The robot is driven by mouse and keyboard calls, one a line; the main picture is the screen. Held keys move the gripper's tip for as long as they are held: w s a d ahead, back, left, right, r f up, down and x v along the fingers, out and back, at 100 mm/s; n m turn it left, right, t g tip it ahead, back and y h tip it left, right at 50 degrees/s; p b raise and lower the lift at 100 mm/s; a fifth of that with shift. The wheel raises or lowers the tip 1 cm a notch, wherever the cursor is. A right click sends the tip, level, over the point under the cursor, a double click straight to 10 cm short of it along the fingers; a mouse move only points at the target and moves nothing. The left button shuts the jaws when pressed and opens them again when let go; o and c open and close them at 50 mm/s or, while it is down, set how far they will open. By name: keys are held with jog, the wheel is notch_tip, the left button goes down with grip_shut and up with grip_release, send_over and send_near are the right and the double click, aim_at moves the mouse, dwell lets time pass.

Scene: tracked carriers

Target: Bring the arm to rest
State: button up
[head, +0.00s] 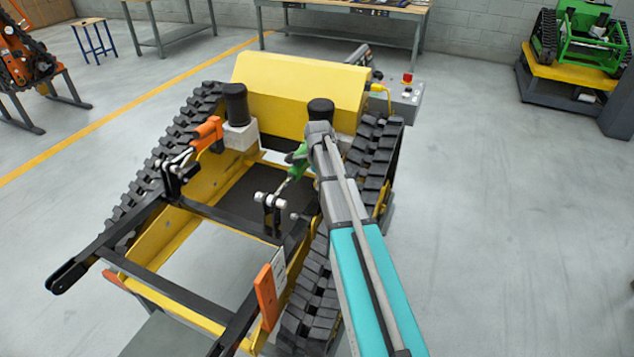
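My arm reaches up from the lower right over the yellow tracked carrier (292,85) and ends at a grey joint over its right side.
The carrier has black tracks (160,155) on both sides and a black front frame (95,252). A control box with a red button (407,80) stands at its back right. A workbench (345,10) is behind. A green machine (578,38) is far right.

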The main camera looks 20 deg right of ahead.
jog(key=o, duration=0.5)
jog(key=shift+c, duration=0.2)
jog(key=shift+r, duration=0.1)
